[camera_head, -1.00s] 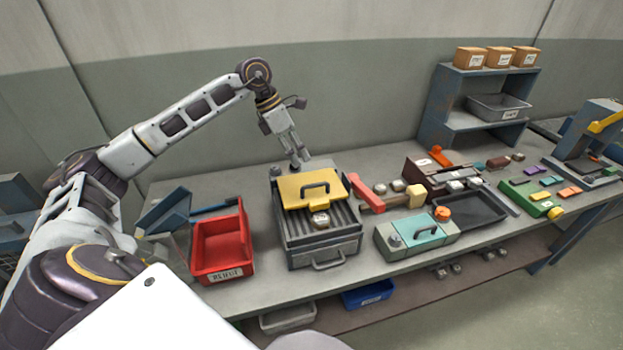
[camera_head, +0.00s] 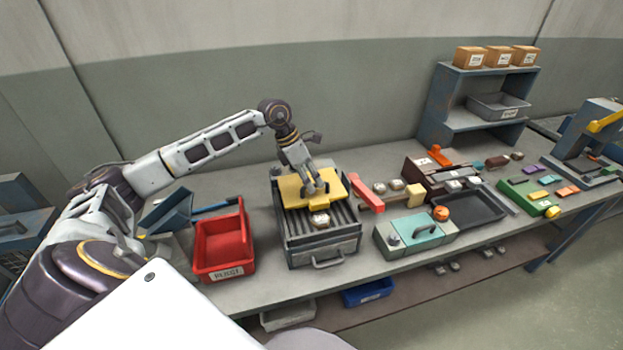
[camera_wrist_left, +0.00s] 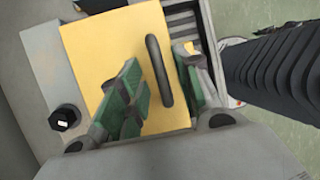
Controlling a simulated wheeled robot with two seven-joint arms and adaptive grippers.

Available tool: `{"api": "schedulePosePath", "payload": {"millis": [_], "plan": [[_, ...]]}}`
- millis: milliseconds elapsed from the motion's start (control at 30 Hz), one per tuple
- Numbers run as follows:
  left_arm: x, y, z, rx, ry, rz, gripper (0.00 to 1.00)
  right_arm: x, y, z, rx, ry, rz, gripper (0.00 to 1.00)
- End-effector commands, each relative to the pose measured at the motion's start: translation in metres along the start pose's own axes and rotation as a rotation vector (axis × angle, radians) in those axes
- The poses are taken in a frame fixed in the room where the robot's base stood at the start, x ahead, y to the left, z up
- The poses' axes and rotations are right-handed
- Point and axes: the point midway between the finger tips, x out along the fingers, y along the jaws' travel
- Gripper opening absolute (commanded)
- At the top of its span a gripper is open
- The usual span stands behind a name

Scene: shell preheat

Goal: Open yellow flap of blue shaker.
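The shaker is a grey-blue box (camera_head: 296,254) on the bench, with a slatted top and a front handle (camera_head: 328,262). Its yellow flap (camera_head: 291,188) lies over the back part of the top and also fills the middle of the left wrist view (camera_wrist_left: 90,50). My left gripper (camera_head: 317,189) is at the flap's dark handle (camera_wrist_left: 158,70), covering most of it in the head view. In the left wrist view, its green-padded fingers (camera_wrist_left: 157,80) are apart, one on each side of the handle. Contact with the handle cannot be told. My right gripper is not in view.
A light-coloured block (camera_head: 320,220) lies on the slats in front of the flap. A red bin (camera_head: 225,268) stands left of the shaker. A red bar (camera_head: 367,192) and a teal-topped box (camera_head: 424,231) are at its right. A shelf (camera_head: 441,98) stands at the back.

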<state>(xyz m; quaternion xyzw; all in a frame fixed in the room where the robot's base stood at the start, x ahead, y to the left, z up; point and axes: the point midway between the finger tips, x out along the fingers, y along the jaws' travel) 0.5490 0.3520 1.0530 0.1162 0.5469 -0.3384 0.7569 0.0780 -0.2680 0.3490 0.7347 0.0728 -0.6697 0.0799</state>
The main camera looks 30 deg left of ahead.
Motion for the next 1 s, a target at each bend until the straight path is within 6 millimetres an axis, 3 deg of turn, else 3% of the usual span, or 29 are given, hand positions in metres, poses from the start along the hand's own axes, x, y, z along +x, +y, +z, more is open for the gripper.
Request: {"api": "schedulePosePath", "payload": {"millis": [200, 467, 1000], "plan": [[0.0002, 0.0000, 0.0000, 0.000, 0.000, 0.000, 0.32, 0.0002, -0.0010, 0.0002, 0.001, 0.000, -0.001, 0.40], [0.0000, 0.0000, 0.0001, 0.000, 0.000, 0.000, 0.00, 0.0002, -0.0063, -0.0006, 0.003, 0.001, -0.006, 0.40], [-0.0015, -0.0025, 0.0035, -0.008, -0.002, -0.019, 0.00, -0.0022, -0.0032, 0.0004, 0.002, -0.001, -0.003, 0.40]]}}
